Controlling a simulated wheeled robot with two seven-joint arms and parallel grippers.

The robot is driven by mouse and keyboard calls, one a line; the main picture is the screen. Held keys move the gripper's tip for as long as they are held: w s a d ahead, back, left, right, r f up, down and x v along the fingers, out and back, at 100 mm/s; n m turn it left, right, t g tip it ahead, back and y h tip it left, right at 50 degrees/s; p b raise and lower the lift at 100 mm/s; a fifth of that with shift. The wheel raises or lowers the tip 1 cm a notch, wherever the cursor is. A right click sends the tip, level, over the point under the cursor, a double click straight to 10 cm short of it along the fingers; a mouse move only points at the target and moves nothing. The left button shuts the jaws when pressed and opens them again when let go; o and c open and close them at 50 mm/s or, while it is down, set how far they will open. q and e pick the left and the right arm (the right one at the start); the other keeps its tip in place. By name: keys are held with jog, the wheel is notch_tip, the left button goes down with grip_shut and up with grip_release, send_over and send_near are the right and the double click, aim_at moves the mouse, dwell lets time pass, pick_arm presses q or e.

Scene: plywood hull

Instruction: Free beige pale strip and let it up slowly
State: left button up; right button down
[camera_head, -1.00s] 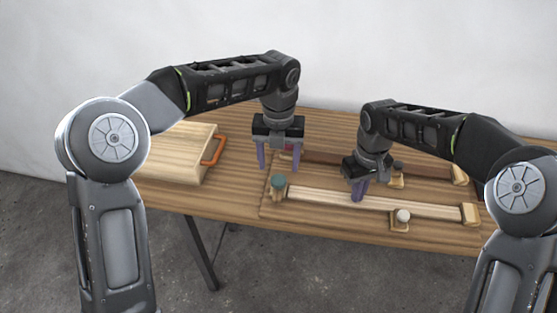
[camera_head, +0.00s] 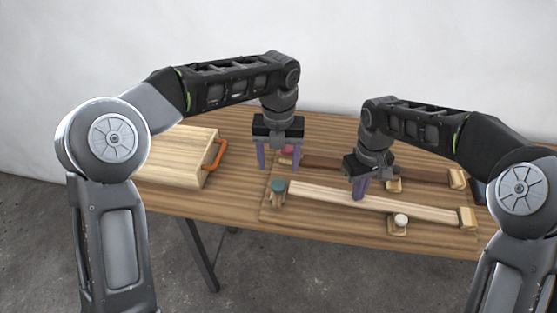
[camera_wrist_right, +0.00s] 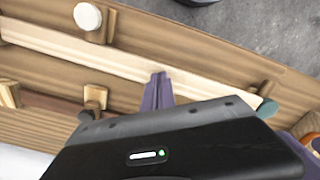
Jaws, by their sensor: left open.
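The pale beige strip (camera_head: 325,195) lies along the front of the board, its left end lifted beside the green knob's clip (camera_head: 278,187) and its right end at a wooden block (camera_head: 467,217). It also crosses the right wrist view (camera_wrist_right: 215,85). A white-knobbed clip (camera_head: 401,220) sits at its front edge, turned aside or not I cannot tell. My right gripper (camera_head: 359,190) is shut, fingertips together on or just above the strip's top, left of its middle. My left gripper (camera_head: 279,160) is open and empty, above the board behind the green knob.
A wooden box (camera_head: 180,155) with an orange handle (camera_head: 216,155) stands at left. The table's front edge is near.

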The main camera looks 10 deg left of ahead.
jog(key=shift+r+p, duration=1.05)
jog(key=shift+r, duration=0.65)
notch_tip(320, 180, up, 5)
jog(key=p, duration=0.3)
dwell(0.5)
